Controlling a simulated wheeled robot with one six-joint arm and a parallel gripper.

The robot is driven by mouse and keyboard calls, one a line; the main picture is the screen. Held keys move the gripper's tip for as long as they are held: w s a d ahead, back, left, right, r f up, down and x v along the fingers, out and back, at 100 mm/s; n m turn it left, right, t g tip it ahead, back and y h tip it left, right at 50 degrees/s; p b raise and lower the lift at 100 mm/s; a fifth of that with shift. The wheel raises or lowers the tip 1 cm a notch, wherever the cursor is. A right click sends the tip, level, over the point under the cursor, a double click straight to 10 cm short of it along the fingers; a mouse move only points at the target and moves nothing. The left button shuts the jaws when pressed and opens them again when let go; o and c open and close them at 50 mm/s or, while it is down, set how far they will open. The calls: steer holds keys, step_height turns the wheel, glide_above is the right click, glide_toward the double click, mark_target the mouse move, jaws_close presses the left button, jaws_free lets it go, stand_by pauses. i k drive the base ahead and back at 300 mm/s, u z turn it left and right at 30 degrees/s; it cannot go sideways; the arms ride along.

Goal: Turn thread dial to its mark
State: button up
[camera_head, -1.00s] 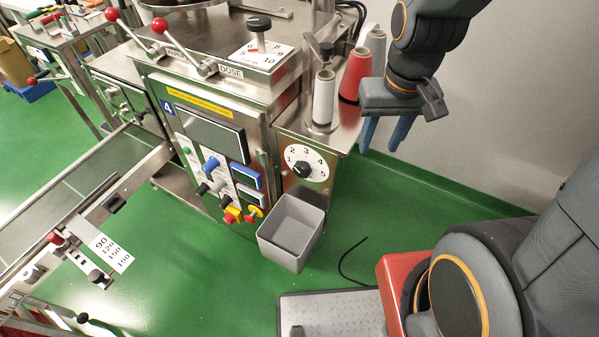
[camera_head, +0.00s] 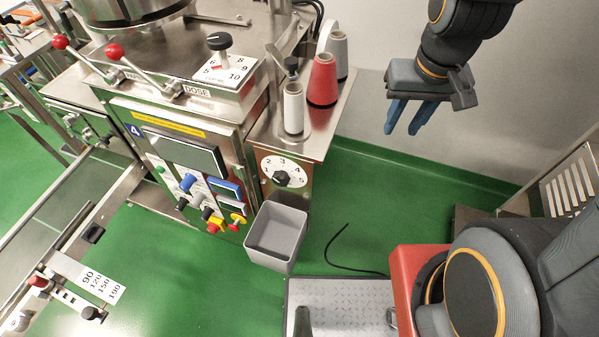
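The thread dial (camera_head: 281,177) is a round white plate numbered 1 to 5 with a black knob in the middle. It sits on the steel side face of the machine, below the shelf with the thread spools (camera_head: 322,82). The knob's exact pointing is too small to read. My gripper (camera_head: 402,117) hangs to the right of the spools and up and right of the dial, well apart from both. Its two blue fingers point down with a gap between them and nothing in it.
A grey bin (camera_head: 275,237) is mounted just below the dial. The control panel (camera_head: 200,185) with knobs and a red stop button is left of it. A dose dial (camera_head: 218,62) stands on top. A black cable (camera_head: 345,250) lies on the green floor. The space between gripper and dial looks free.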

mark_target(281, 178)
steer(key=z, duration=1.6)
steer(key=k, duration=2.4)
steer(key=u, duration=1.5)
